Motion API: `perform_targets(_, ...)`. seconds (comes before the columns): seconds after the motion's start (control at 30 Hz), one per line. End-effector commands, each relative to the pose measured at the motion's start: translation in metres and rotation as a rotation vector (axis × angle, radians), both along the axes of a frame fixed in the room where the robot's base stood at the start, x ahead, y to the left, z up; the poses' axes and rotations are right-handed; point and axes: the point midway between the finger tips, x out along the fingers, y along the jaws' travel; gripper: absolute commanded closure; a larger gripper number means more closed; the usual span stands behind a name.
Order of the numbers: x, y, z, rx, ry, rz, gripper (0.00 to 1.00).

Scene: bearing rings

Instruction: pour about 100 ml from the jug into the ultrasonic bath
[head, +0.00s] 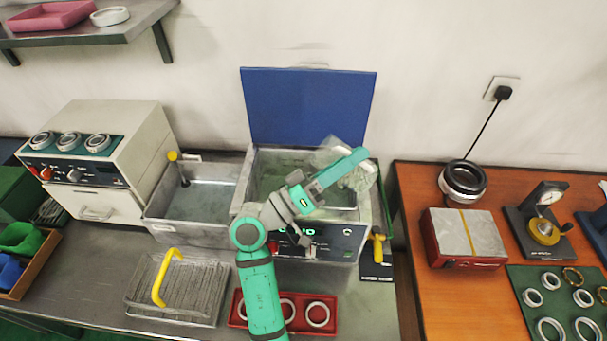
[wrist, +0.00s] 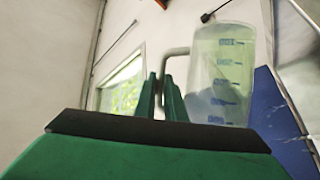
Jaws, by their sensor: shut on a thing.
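The jug (head: 360,180) is clear with blue graduation marks. It is held above the ultrasonic bath (head: 340,236), partly hidden behind my gripper (head: 352,162). In the wrist view my gripper (wrist: 162,98) is shut on the handle of the jug (wrist: 222,80). I cannot tell from the picture how much liquid is in it, and I see no stream. The bath is a steel tank with a blue lid (head: 308,105) standing open behind it. My arm crosses in front of the bath and hides part of its panel.
A steel sink-like tank (head: 200,192) adjoins the bath on the left, with a white machine (head: 105,145) beyond it. A wire basket (head: 178,290) with a yellow handle and a red tray (head: 330,328) of rings lie in front. An orange table (head: 415,215) stands right.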

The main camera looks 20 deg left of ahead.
Motion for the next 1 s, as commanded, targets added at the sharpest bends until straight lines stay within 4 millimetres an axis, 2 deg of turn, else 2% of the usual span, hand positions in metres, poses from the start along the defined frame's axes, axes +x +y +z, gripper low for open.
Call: perform_targets(1.0,-0.0074,0.0038,0.0005,-0.057,-0.01,-0.004,1.0)
